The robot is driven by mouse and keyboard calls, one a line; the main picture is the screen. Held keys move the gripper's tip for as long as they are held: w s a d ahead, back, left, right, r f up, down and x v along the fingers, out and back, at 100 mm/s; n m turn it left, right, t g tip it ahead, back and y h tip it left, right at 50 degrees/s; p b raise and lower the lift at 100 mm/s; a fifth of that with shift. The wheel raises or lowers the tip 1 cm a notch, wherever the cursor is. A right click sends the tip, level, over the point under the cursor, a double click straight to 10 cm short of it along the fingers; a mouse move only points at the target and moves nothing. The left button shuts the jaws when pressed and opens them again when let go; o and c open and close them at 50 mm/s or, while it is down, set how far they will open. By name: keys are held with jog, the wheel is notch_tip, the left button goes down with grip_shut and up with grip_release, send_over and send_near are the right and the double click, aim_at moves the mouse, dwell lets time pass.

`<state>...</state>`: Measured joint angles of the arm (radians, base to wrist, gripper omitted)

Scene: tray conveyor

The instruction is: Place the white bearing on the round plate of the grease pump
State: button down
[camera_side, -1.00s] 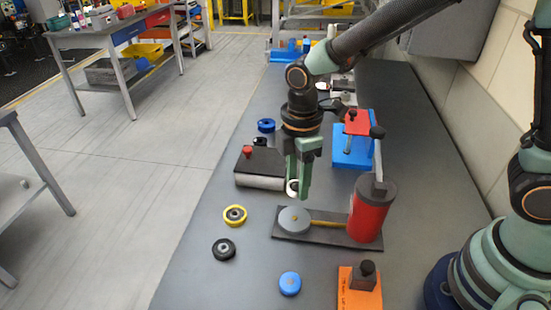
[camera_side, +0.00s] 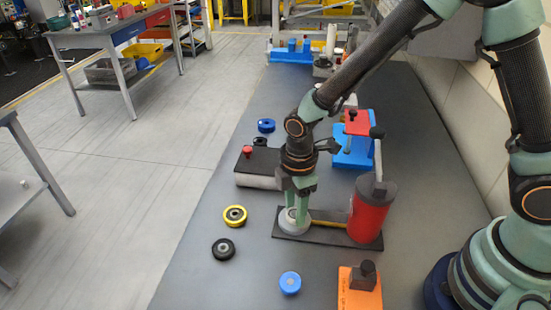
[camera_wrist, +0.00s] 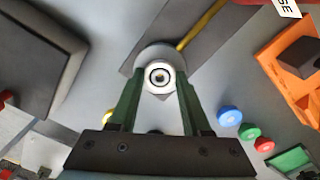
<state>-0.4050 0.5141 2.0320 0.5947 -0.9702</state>
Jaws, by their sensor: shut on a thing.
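The grease pump (camera_side: 369,212) is a red cylinder on a dark base, with a yellow rod running to its grey round plate (camera_side: 283,225). My gripper (camera_side: 294,222) points down over this plate, with its fingertips at about plate height. In the wrist view, my gripper (camera_wrist: 159,82) is shut on the white bearing (camera_wrist: 171,84), a ring with a dark centre, one green finger on each side. The bearing overlaps the round plate (camera_wrist: 149,52), whose grey edge shows behind it. I cannot tell whether the bearing touches the plate; the fingers mostly hide it in the side view.
A yellow-rimmed bearing (camera_side: 235,215), a black one (camera_side: 223,249) and a blue one (camera_side: 290,283) lie left and in front. A black-topped block with a red knob (camera_side: 262,165), a blue-and-red fixture (camera_side: 353,153) and an orange block (camera_side: 358,298) stand nearby.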

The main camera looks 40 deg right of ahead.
aim_at(295, 213)
jog(key=shift+c, duration=1.8)
grip_release()
jog(key=shift+f, duration=0.15)
notch_tip(295, 213, up, 12)
jog(key=shift+s+d+r+m+t, duration=1)
jog(key=shift+d+r+m, duration=0.75)
jog(key=shift+d+m, duration=0.85)
jog(key=shift+s+d+r+m+t, duration=0.95)
jog(key=shift+d+r+m, duration=0.85)
jog(key=shift+d+m, duration=0.7)
jog(key=shift+s+d+r+m+t, duration=1)
jog(key=shift+d+r+m, duration=0.75)
jog(key=shift+d+m, duration=0.85)
jog(key=shift+s+a, duration=0.1)
jog(key=shift+a, duration=0.15)
